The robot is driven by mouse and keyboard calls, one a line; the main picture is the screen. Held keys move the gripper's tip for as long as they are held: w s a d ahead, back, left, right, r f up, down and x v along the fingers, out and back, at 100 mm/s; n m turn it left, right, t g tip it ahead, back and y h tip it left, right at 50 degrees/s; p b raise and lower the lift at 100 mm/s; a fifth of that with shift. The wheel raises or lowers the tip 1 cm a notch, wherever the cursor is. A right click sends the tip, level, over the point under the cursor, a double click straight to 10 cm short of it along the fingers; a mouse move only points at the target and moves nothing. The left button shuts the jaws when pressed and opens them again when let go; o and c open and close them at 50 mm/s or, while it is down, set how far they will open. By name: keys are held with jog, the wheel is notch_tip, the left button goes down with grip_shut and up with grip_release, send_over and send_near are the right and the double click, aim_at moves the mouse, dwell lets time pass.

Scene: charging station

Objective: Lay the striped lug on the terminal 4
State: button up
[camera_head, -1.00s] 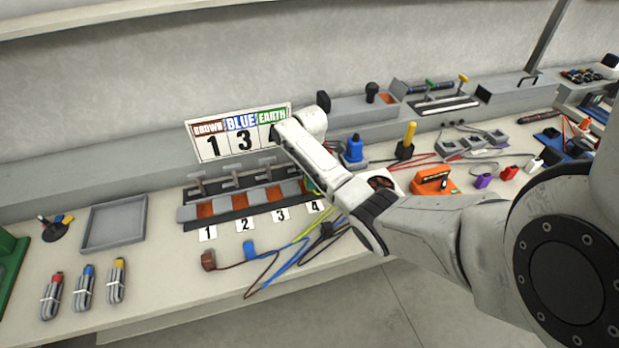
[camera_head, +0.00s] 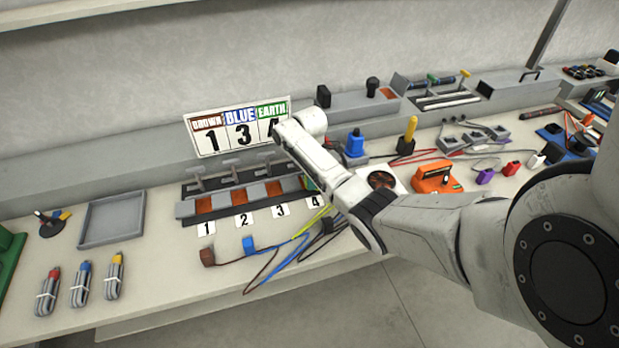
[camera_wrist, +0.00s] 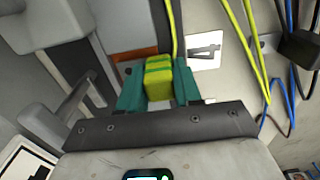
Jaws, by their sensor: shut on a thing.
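The yellow-and-green striped lug (camera_wrist: 158,80) sits between the teal fingers of my gripper (camera_wrist: 159,88) in the wrist view. My gripper is shut on it. A yellow-green wire runs from the lug. Terminal 4's copper pad (camera_wrist: 135,55) shows just beside the lug, next to the label 4 (camera_wrist: 205,48). The lug is over or close to the pad's edge; I cannot tell whether they touch. In the head view, the label 4 (camera_head: 314,202) marks the right end of the terminal row (camera_head: 239,197), where my arm hides most of the gripper and terminal 4.
A lever clamp (camera_wrist: 85,100) stands close to my gripper. A brown lug (camera_head: 207,257) and a blue lug (camera_head: 248,245) lie in front of the row with their wires. A sign (camera_head: 238,128) stands behind it. An empty grey tray (camera_head: 112,218) is at the left.

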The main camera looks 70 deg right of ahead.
jog(key=shift+f, duration=0.25)
jog(key=o, duration=1.1)
notch_tip(320, 180, up, 11)
jog(key=shift+f+b, duration=0.1)
jog(key=shift+b, duration=0.3)
